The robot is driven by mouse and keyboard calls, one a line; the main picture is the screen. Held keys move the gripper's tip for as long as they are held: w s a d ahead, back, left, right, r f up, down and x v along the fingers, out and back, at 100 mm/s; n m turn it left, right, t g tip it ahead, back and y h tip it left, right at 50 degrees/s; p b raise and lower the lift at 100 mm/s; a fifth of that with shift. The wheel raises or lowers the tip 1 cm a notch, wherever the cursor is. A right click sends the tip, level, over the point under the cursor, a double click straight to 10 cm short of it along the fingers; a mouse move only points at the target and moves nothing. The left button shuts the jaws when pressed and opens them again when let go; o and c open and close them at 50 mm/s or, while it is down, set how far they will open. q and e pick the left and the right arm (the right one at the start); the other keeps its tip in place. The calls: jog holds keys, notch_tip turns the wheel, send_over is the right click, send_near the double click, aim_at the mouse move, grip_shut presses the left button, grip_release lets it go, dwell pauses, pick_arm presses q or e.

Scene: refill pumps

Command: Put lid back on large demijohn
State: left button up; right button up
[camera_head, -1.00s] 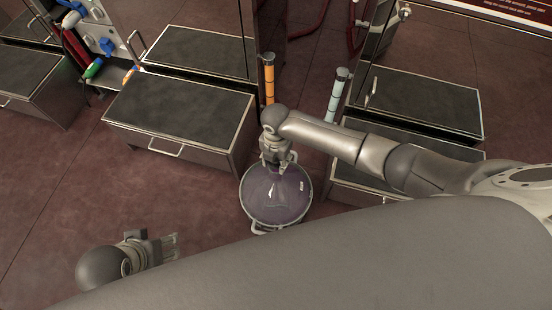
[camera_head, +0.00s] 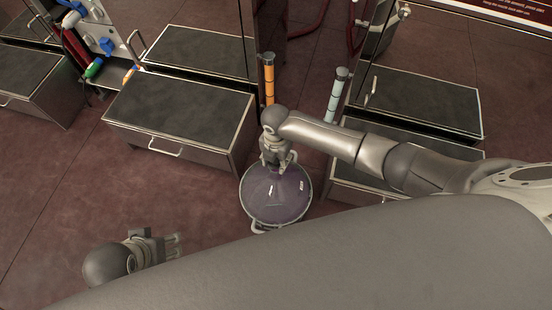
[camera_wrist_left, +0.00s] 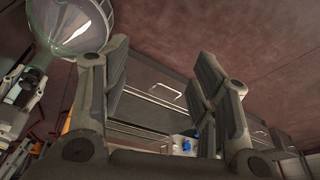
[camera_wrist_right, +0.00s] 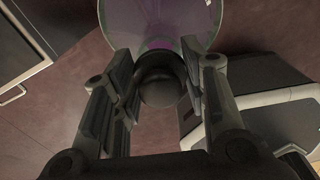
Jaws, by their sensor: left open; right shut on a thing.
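The large demijohn (camera_head: 277,200) is a wide, clear purple-tinted vessel standing on the floor in the middle of the head view. It also shows at the upper left of the left wrist view (camera_wrist_left: 68,28) and at the top of the right wrist view (camera_wrist_right: 150,22). My right gripper (camera_head: 279,164) is over its neck, shut on a dark round lid (camera_wrist_right: 160,80). Whether the lid touches the neck is hidden by the gripper. My left gripper (camera_head: 174,245) is open and empty, low and to the left of the demijohn.
A dark-topped drawer cabinet (camera_head: 180,112) stands behind left, another (camera_head: 425,103) behind right. An orange cylinder (camera_head: 269,80) and a pale blue cylinder (camera_head: 338,95) stand between them. The red-brown floor (camera_head: 110,190) left of the demijohn is clear.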

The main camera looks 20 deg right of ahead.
pick_arm(q)
jog(key=shift+w, duration=0.1)
dwell(0.3)
jog(key=shift+w+f, duration=0.15)
jog(key=shift+f, duration=0.3)
jog(key=shift+w, duration=0.1)
jog(key=shift+f, duration=0.35)
pick_arm(e)
jog(key=o, duration=1.3)
